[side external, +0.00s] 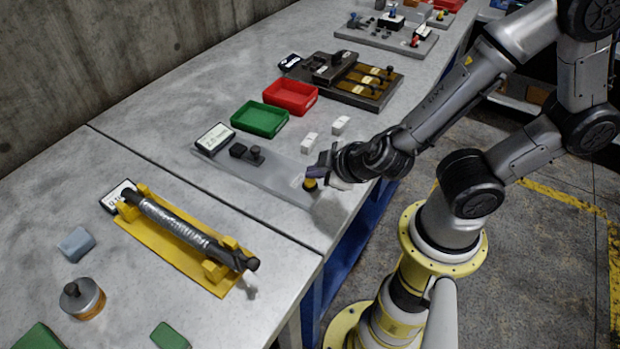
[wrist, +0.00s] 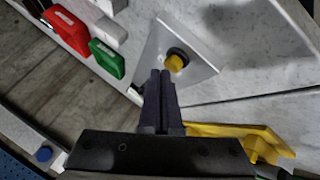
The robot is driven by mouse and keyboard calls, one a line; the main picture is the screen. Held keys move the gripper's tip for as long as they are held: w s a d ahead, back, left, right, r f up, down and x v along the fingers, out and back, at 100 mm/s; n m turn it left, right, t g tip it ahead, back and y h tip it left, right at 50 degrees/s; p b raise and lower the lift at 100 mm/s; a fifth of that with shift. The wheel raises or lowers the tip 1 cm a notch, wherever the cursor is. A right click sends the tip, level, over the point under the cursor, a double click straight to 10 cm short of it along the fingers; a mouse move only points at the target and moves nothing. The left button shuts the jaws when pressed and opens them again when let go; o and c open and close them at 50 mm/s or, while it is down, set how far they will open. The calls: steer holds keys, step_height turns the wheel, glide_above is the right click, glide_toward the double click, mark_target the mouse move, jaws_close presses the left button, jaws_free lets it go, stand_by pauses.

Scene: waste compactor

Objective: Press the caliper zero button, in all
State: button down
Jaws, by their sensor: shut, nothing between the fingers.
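A light grey plate (side external: 270,174) on the bench carries a white display (side external: 215,138), dark blocks (side external: 247,154) and, at its near right end, a round black and yellow button (side external: 310,185). I take this for the caliper zero button, but cannot read a label. In the wrist view the yellow part (wrist: 175,63) shows just beyond my fingertips on the plate (wrist: 205,71). My gripper (side external: 319,172) is shut and empty, with its fingers together (wrist: 162,75), very near the button. I cannot tell whether they touch it.
A yellow fixture (side external: 165,250) holding a long dark shaft stands at the front left. A green tray (side external: 259,119), a red tray (side external: 290,96) and two white blocks (side external: 309,143) lie behind the plate. The bench edge is close on the right.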

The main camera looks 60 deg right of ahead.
steer(key=shift+f, duration=0.5)
stand_by(0.4)
steer(key=shift+r, duration=0.9)
steer(key=shift+r, duration=0.1)
steer(key=shift+r, duration=2.4)
